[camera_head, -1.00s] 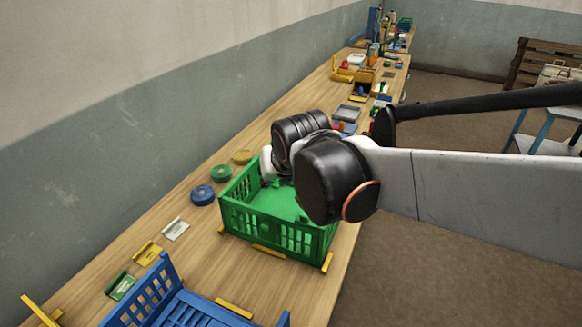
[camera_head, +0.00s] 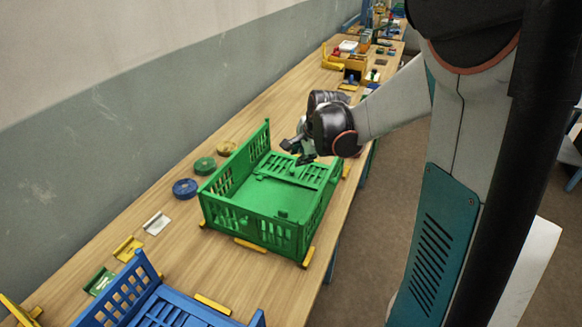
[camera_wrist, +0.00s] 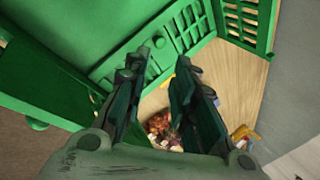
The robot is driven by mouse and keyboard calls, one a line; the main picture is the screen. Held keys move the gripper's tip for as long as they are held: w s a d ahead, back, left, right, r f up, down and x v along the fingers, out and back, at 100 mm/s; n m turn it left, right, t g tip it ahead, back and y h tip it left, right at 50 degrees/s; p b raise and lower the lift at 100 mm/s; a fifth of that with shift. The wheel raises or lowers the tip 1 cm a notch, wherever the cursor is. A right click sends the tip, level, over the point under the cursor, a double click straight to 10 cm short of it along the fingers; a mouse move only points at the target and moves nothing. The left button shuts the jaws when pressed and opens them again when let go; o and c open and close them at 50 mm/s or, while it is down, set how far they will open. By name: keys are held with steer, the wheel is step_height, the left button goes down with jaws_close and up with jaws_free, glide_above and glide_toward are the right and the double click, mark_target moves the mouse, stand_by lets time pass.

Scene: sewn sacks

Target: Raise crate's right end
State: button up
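The green crate (camera_head: 252,231) stands on the bench in the head view, with its near end wall and both long side walls upright. Its slotted far end panel (camera_head: 300,172) lies low, leaning inward over the floor; its exact tilt is hard to tell. My gripper (camera_head: 304,156) is at the crate's far end, just above or beside that panel. In the wrist view my gripper (camera_wrist: 164,60) is open, with a gap between its two dark fingers and nothing visibly held. Green slotted panelling (camera_wrist: 182,38) shows beyond the fingertips; contact cannot be told.
A blue crate (camera_head: 170,305) stands at the near end of the bench. Yellow strips (camera_head: 250,245) lie around the green crate's base. Blue (camera_head: 185,188), green (camera_head: 204,165) and yellow (camera_head: 226,148) discs lie along its left. Small items fill the bench's far end.

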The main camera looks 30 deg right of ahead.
mark_target(293, 170)
steer(key=b+x, duration=0.3)
steer(key=x, duration=0.8)
steer(key=shift+f, duration=0.1)
jaws_close()
